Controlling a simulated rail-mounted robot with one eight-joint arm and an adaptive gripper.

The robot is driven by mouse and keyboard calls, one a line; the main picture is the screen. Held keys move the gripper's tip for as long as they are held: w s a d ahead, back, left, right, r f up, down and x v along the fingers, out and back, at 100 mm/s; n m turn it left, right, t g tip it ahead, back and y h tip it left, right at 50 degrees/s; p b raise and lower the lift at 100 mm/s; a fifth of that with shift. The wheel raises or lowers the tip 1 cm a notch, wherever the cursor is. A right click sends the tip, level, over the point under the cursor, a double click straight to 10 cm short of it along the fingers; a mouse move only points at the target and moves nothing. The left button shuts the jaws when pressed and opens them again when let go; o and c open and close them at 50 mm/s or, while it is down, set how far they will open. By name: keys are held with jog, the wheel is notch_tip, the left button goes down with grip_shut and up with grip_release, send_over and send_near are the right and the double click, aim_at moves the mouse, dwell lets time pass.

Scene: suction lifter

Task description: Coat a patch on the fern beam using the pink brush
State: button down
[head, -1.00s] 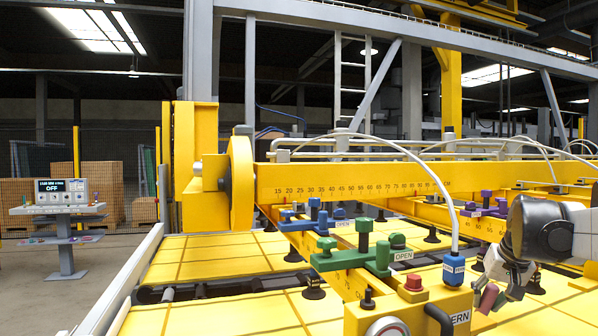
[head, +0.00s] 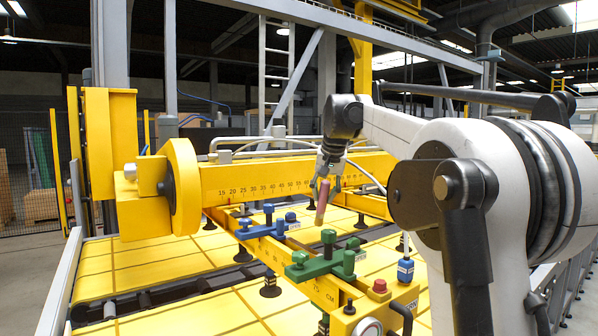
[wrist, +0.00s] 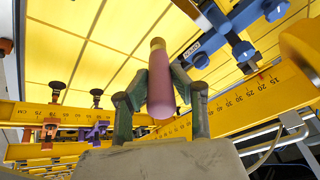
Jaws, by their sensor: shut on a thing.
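My gripper (head: 328,180) is shut on the pink brush (head: 322,203), which hangs down, slightly tilted. In the wrist view the gripper (wrist: 160,100) has a finger on each side of the pink brush (wrist: 160,85); its tan end points away from the gripper. The fern beam (head: 325,290) is a yellow beam running toward the front, with a partly hidden name label (head: 410,303) at its near end. The brush is in the air beyond the green clamp, near the long ruled beam in the picture. I cannot tell whether it touches anything.
A green clamp (head: 318,263) and a blue clamp (head: 268,227) stand up from the beams. The long ruled yellow beam (head: 250,182) crosses behind. Black suction cups (head: 270,290) hang over yellow panels. A blue fitting (head: 405,270) and red button (head: 380,286) are at the near end.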

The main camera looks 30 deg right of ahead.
jog(key=w+a+r+p, duration=0.1)
jog(key=w+a+r, duration=0.2)
jog(key=a, duration=0.2)
jog(key=shift+s+a+f+b+x, duration=0.65)
jog(key=shift+b+x, duration=2.25)
jog(key=shift+x, duration=3.05)
jog(key=w+d+r+p+v, duration=0.1)
jog(key=p+v, duration=0.4)
jog(key=v, duration=0.8)
jog(key=shift+w+d+p, duration=0.3)
jog(key=shift+w+d, duration=0.05)
jog(key=shift+w, duration=0.05)
jog(key=shift+f, duration=0.1)
